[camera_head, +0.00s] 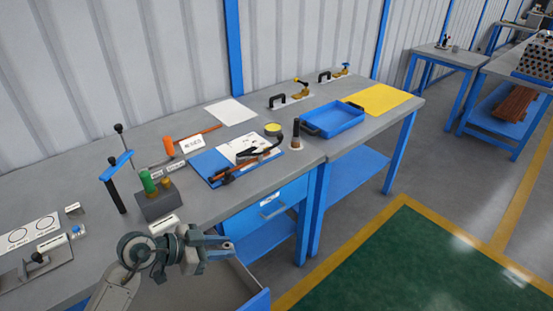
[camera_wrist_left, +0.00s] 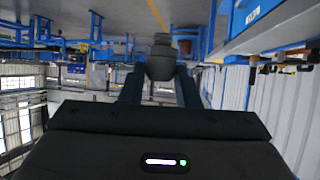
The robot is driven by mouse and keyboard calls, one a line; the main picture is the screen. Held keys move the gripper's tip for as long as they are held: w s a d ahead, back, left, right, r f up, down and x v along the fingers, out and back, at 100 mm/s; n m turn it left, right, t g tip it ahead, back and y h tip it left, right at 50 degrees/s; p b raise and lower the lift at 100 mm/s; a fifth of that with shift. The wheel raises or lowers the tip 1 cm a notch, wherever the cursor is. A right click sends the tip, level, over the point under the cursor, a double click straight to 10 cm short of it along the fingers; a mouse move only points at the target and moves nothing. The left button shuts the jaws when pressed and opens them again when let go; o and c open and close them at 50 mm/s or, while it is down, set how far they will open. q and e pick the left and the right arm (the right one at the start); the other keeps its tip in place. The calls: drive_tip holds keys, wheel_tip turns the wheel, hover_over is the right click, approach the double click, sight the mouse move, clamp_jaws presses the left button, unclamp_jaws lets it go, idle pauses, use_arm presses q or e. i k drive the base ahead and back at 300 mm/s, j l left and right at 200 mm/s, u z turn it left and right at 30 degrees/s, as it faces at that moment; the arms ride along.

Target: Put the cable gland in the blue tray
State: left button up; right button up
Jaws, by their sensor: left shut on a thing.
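My left gripper (camera_head: 222,247) is in front of the bench's near edge, above an open drawer. It is shut on a dark grey, stepped round piece, which appears to be the cable gland (camera_wrist_left: 160,62), between the fingertips in the left wrist view. In the head view the fingers largely hide this piece. The blue tray (camera_head: 333,116) lies on the bench farther back and to the right of the gripper. It has dark handles at its ends and looks empty. My right gripper is not in view.
A dark upright post (camera_head: 296,134) stands just left of the tray. A blue board with tools (camera_head: 208,165), a green-topped block (camera_head: 154,200) and a blue-handled post (camera_head: 116,185) stand farther left. A yellow sheet (camera_head: 381,99) lies right of the tray. The open drawer (camera_head: 215,285) is below the gripper.

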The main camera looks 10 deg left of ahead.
sight(332, 118)
drive_tip(key=i+l+u, duration=0.15)
drive_tip(key=i+l, duration=0.15)
drive_tip(key=i+l+u, duration=0.1)
drive_tip(key=i+l, duration=0.25)
drive_tip(key=i+l+u, duration=0.15)
drive_tip(key=i+l, duration=0.15)
drive_tip(key=i+l+u, duration=0.1)
drive_tip(key=i+l, duration=0.15)
drive_tip(key=l, duration=0.25)
drive_tip(key=i+l+u, duration=0.15)
drive_tip(key=l, duration=0.3)
drive_tip(key=i+l+u, duration=0.1)
drive_tip(key=i+l, duration=0.25)
drive_tip(key=i+l+u, duration=0.15)
drive_tip(key=l, duration=0.4)
drive_tip(key=i+l+u, duration=0.15)
drive_tip(key=l, duration=0.35)
drive_tip(key=i+l, duration=0.15)
drive_tip(key=i, duration=0.15)
drive_tip(key=i+l, duration=0.15)
drive_tip(key=i, duration=0.2)
